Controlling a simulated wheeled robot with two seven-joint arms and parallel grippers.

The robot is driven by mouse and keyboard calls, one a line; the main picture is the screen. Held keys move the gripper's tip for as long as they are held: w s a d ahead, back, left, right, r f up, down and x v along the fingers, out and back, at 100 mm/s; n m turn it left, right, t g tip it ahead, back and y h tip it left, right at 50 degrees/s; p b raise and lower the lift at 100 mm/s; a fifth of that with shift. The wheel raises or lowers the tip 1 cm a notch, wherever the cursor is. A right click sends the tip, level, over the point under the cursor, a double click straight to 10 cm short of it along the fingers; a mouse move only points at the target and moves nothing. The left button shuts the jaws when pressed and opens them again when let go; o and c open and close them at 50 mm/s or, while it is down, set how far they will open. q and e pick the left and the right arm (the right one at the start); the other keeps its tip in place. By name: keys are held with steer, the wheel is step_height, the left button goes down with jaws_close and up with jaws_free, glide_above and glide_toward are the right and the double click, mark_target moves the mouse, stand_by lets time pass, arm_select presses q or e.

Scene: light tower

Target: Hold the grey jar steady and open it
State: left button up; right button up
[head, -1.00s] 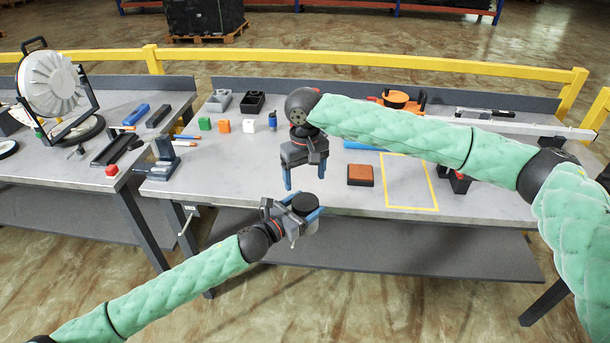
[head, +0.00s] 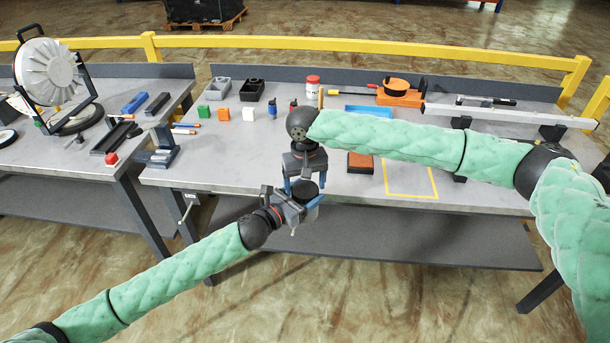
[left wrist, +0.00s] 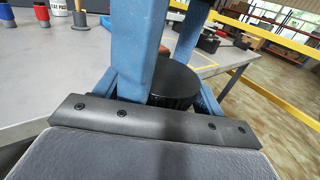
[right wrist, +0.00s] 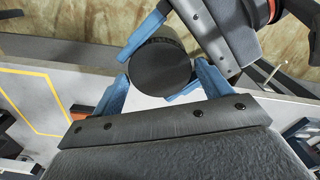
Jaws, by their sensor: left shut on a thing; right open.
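The jar shows as a dark, round, black-topped cylinder (head: 306,188). My left gripper (head: 303,200) is shut on its sides and holds it up in front of the table's front edge. The round top fills the middle of the right wrist view (right wrist: 160,67), and its dark side shows in the left wrist view (left wrist: 175,84). My right gripper (head: 304,178) is open just above the jar, pointing down. Its blue fingers are on either side of the round top; contact is not clear. The grey jar body is mostly hidden by the fingers.
The grey table (head: 235,180) stands behind the grippers. On it are a brown-topped block (head: 360,163), a yellow outlined square (head: 408,195), a red-lidded white container (head: 313,86) and an orange device (head: 400,93). Open floor lies in front.

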steer(key=shift+f, duration=0.3)
steer(key=c, duration=0.8)
steer(key=n, duration=1.3)
steer(key=shift+d+r, duration=0.1)
steer(key=o, duration=1)
steer(key=shift+o, duration=0.3)
steer(key=shift+s+n, duration=0.1)
steer(key=shift+n, duration=0.2)
